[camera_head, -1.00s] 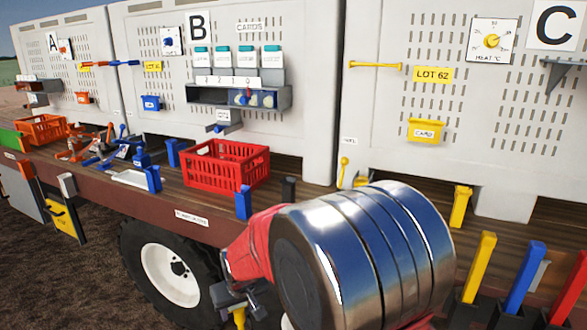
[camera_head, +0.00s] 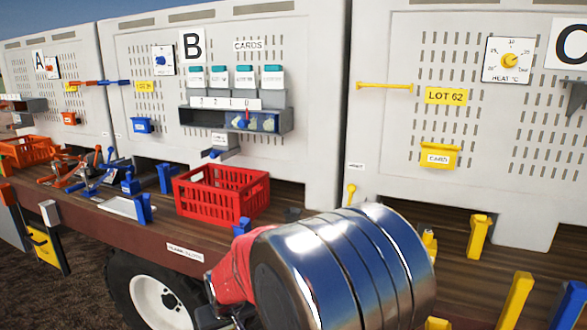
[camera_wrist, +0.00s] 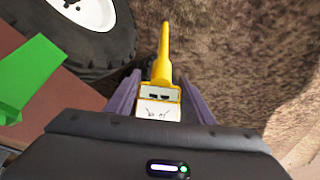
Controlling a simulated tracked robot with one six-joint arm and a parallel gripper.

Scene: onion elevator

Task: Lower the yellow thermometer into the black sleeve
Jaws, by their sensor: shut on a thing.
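In the wrist view my gripper (camera_wrist: 158,105) is shut on the yellow thermometer (camera_wrist: 161,68). Its pale face with dark marks sits between the fingers, and its narrow yellow stem points away over brown ground. Nothing touches the stem's far end. In the head view only part of my gripper shows at the bottom edge, below the red wrist, and the thermometer is out of sight. I cannot tell for sure.
The red crate (camera_head: 221,207) stands on the wooden deck. Yellow (camera_head: 515,300) and blue (camera_head: 570,304) upright bars stand at right. A wheel (camera_wrist: 76,30) and a green piece (camera_wrist: 30,75) are close left in the wrist view. Bare ground lies right of the stem.

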